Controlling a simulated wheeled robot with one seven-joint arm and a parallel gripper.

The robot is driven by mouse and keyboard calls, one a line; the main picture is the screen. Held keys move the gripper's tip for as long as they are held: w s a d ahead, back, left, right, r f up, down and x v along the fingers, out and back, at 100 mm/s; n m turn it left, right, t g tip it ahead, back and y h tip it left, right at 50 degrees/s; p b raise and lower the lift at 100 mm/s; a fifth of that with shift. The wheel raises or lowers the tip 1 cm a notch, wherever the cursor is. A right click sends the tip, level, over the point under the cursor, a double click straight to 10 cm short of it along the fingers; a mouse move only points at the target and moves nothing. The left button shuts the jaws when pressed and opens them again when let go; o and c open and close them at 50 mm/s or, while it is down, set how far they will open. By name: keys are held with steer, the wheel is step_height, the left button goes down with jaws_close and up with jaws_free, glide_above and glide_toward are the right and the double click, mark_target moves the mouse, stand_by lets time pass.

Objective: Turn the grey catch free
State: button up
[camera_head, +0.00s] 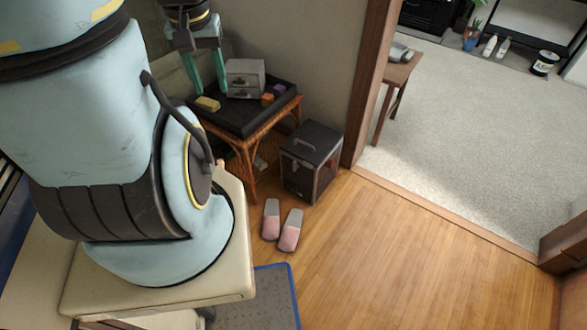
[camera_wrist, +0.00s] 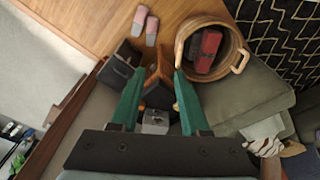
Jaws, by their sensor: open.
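My gripper (camera_head: 209,92) is open and empty, its two teal fingers pointing down over the left part of a dark tray on a wicker side table. The fingers also show in the wrist view (camera_wrist: 160,75), wide apart. A small grey two-tier box (camera_head: 245,79) with dark fittings on its front stands on the tray, just right of the fingers in the head view. In the wrist view the box (camera_wrist: 155,121) is between the fingers' bases. A black case (camera_head: 311,160) with a top handle stands on the floor. I cannot make out the grey catch clearly in either view.
The tray (camera_head: 283,104) also holds a yellow block (camera_head: 207,104) and small orange and purple blocks. Pink-grey slippers (camera_head: 290,230) lie on the wooden floor. A wicker basket (camera_wrist: 240,59) with red and black things stands by the green sofa (camera_wrist: 235,100). A wall rises behind the table.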

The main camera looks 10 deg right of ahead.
steer(key=shift+m, duration=0.3)
steer(key=w+d+f+b, duration=0.2)
steer(key=f, duration=0.2)
steer(key=w+d+f+b, duration=0.1)
steer(key=w+f+b, duration=0.1)
steer(key=f, duration=0.2)
steer(key=w+d+f+b, duration=0.2)
steer(key=f+b, duration=0.1)
steer(key=shift+w+d+f, duration=0.3)
steer(key=shift+w+f, duration=0.1)
jaws_close()
steer(key=w+d+f+m+t+b, duration=0.2)
steer(key=w+d+f+b, duration=0.2)
steer(key=f, duration=1.1)
steer(key=w+d+f+m+t+b, duration=0.2)
steer(key=w+d+f+b, duration=0.2)
steer(key=d+f+b, duration=0.5)
steer(key=w+d+f+m+t+y+b, duration=0.1)
steer(key=w+d+f+b, duration=0.3)
steer(key=f, duration=1.6)
steer(key=d+m+b, duration=0.1)
steer(key=d+b, duration=0.2)
steer(key=d, duration=0.1)
steer(key=shift+w+d+f+t+b, duration=0.25)
steer(key=shift+w+f+t+b, duration=0.05)
steer(key=shift+f+t, duration=0.1)
